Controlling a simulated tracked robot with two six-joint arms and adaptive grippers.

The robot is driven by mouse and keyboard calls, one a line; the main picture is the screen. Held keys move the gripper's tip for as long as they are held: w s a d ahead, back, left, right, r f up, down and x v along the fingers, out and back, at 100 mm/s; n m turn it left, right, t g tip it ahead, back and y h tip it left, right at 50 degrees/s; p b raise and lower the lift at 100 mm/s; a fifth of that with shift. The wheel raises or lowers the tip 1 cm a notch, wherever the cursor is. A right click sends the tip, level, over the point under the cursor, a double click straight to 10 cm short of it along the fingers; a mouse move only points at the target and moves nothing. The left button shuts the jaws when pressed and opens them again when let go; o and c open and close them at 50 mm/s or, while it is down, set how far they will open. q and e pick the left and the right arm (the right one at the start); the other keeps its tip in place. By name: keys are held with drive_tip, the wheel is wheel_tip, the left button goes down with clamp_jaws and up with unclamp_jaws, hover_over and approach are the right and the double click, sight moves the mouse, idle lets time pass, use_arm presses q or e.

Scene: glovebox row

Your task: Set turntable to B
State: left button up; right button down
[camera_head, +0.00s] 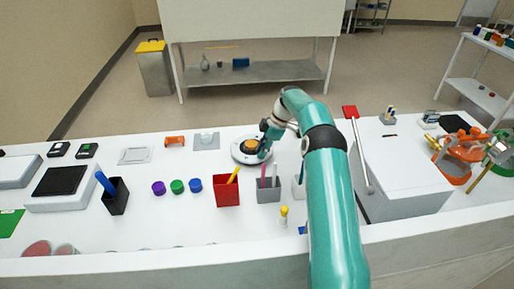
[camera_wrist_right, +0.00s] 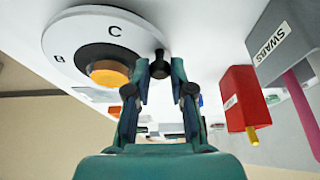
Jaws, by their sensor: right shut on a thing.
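The turntable (camera_head: 238,156) is a round white disc with a dark ring and an orange centre, standing on the bench. In the right wrist view the turntable (camera_wrist_right: 72,32) shows a letter C near its top and a smaller letter at its left that I cannot read surely. A dark knob (camera_wrist_right: 158,67) stands at its rim. My right gripper (camera_head: 266,140) is at the right side of the disc. In the wrist view its fingertips (camera_wrist_right: 160,72) are closed around the knob. My left gripper is not in view.
A red bin (camera_head: 227,194) and a grey SWABS holder (camera_head: 268,195) stand in front of the turntable. Several coloured caps (camera_head: 177,187) lie to the left. A large white box (camera_head: 400,170) stands right of my arm. The bench left of the disc holds small items.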

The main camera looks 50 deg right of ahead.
drive_tip(key=shift+w+d+r, duration=0.1)
drive_tip(key=shift+d, duration=0.05)
idle(0.4)
drive_tip(key=c, duration=1.1)
unclamp_jaws()
drive_tip(key=shift+o, duration=0.4)
drive_tip(key=v, duration=0.7)
drive_tip(key=shift+r, duration=0.1)
drive_tip(key=shift+c, duration=0.2)
